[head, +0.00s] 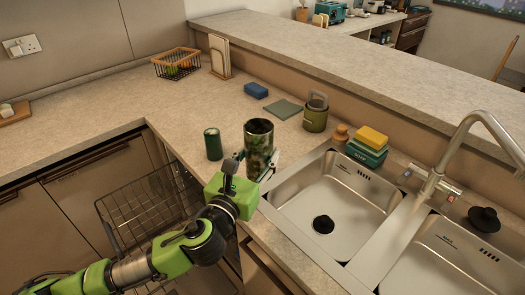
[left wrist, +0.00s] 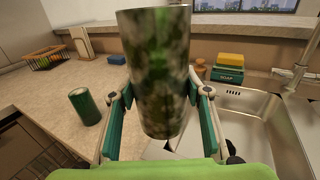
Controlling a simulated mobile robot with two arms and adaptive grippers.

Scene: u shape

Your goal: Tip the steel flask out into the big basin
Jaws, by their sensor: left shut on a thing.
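A tall flask (head: 258,139) with a mottled green camouflage surface stands upright in my left gripper (head: 256,166), its open dark mouth facing up. In the left wrist view the flask (left wrist: 160,70) fills the space between the two fingers, which press on its sides. I cannot tell whether its base touches the counter. The flask is just left of the sink's left basin (head: 345,200), a steel bowl with a black drain. A second basin (head: 450,262) lies to the right, partly cut off by the frame. My right gripper is not in view.
A green can (head: 213,144) stands left of the flask. A green lidded jar (head: 315,115), a blue sponge (head: 256,90) and a grey-green cloth (head: 283,109) lie behind. Soap and a yellow sponge (head: 371,137) sit behind the left basin. The tap (head: 455,150) arches over the right basin.

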